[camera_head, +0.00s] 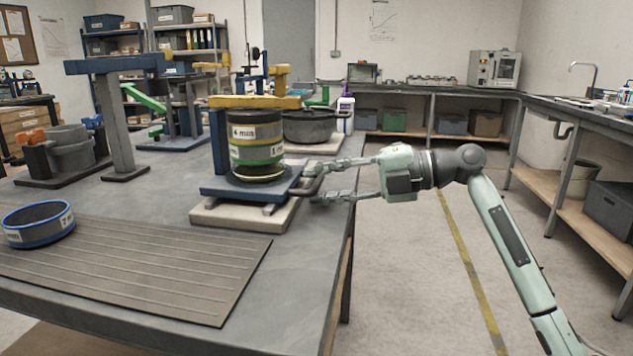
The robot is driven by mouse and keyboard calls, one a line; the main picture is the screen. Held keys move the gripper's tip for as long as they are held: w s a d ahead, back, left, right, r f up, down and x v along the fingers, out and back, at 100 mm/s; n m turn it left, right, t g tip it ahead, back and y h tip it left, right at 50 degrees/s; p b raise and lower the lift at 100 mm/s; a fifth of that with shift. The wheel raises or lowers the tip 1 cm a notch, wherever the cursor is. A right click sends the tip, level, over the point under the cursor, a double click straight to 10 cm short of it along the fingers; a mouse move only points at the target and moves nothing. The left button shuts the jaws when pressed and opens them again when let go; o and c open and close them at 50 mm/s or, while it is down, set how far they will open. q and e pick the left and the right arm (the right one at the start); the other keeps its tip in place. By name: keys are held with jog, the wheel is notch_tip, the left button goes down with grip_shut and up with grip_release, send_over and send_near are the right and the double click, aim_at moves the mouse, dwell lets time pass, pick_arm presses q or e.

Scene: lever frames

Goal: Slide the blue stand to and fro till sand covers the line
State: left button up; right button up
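The blue stand (238,187) is a flat blue platform on a pale base slab (232,217) near the table's right edge. A round stack of sieves (256,135) stands upright on it, with yellow and green bands and a label reading "4 mm". A yellow bar (254,102) crosses the top of the stack. A dark handle (312,184) sticks out from the stand's right side. My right gripper (313,184) is at this handle, its two fingers spread above and below it with a gap showing. I cannot make out sand or the line. My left gripper is out of view.
A blue-rimmed ring (39,224) sits on a ribbed mat (135,262) at the front left. A dark pot (310,126) stands behind the sieve stack. A grey post frame (115,115) rises at the left. The floor right of the table is clear.

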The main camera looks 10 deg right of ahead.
jog(key=shift+w+a+f, duration=0.15)
jog(key=shift+w+a, duration=0.15)
jog(key=shift+a, duration=0.35)
grip_shut()
